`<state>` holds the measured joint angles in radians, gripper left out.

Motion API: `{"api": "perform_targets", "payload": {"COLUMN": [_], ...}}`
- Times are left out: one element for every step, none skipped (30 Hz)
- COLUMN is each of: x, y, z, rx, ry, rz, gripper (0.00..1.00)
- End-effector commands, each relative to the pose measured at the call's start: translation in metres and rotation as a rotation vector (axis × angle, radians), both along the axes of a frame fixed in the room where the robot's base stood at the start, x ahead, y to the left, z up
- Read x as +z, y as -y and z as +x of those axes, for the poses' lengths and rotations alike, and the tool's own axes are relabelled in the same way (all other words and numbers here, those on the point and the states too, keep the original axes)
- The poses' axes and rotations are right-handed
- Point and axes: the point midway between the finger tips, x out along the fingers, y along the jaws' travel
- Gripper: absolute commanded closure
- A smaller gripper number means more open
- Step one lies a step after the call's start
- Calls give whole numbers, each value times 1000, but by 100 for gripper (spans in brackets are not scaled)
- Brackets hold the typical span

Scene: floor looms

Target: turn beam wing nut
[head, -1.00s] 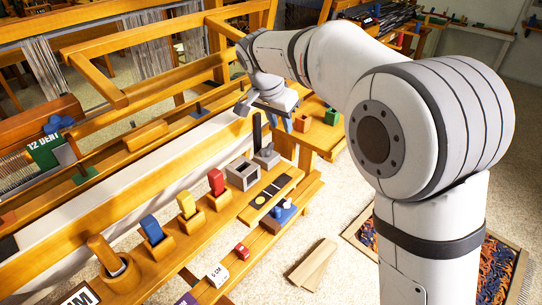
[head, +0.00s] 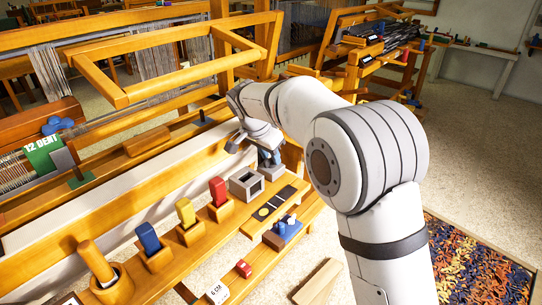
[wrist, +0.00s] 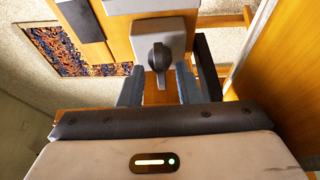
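A dark wing nut (wrist: 160,57) stands on a light grey square block (wrist: 168,27) in the wrist view. My gripper (wrist: 158,80) is open, with one grey finger on each side of the wing nut's near end and visible gaps between. I cannot tell whether either finger touches it. In the head view my gripper (head: 268,154) is low over the right end of the wooden beam, above the grey block (head: 272,172). The wing nut is hidden there behind my gripper.
Red (head: 218,190), yellow (head: 185,212) and blue (head: 149,238) pieces stand in wooden holders along the beam. A blue block (head: 283,232) sits on the lower ledge. A dark upright bar (wrist: 205,65) is close beside the right finger.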

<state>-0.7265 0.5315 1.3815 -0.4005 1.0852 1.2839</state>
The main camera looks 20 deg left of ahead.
Motion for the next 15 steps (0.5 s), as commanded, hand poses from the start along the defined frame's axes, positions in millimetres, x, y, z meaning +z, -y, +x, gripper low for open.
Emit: {"api": "perform_targets", "payload": {"x": [0,0,0,0,0,0,0,0,0,0,0,0,0,0,0], "y": [0,0,0,0,0,0,0,0,0,0,0,0,-1,0,0], "z": [0,0,0,0,0,0,0,0,0,0,-1,-1,-1,-1,-1], "rx": [0,0,0,0,0,1,1,1,1,1,1,1,1,1,1], "ry": [0,0,0,0,0,0,0,0,0,0,0,0,0,0,0], "rz": [0,0,0,0,0,0,0,0,0,0,0,0,0,0,0], "gripper": [69,69,69,69,72,75,77,80,83,85,88,91,94,96,99]}}
